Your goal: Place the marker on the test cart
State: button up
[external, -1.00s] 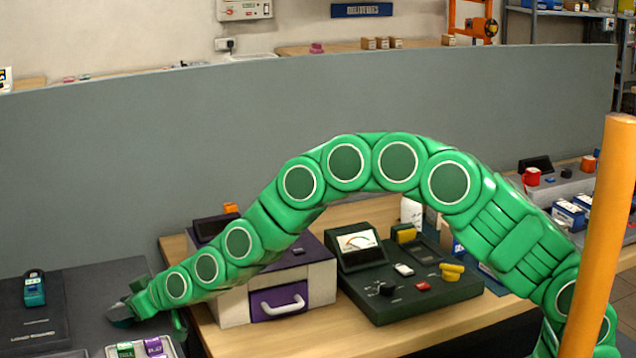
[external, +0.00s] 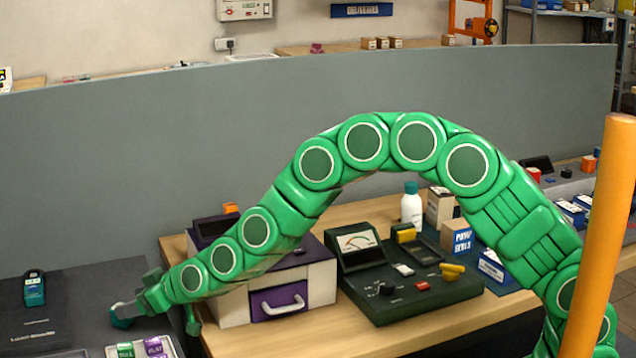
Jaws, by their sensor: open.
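My gripper (external: 122,314) is at the left end of my green arm, low over the dark top (external: 85,318) at the left. It is open; its tips are small and partly turned away, and I see nothing clearly held between them. I cannot pick out a marker for sure. I cannot tell whether the dark top belongs to the test cart. A tray (external: 172,343) with green and purple labelled blocks lies just below my gripper, cut off by the lower edge.
A teal device (external: 34,289) stands at the far left. Right of my gripper, a wooden table (external: 352,334) holds a purple-and-white drawer box (external: 322,285), a dark green meter console (external: 400,305), a white bottle (external: 411,206) and cartons. A grey partition (external: 160,160) rises behind. An orange post (external: 598,240) stands at the right.

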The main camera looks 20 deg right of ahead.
jog(key=v, duration=0.8)
jog(key=shift+f, duration=0.1)
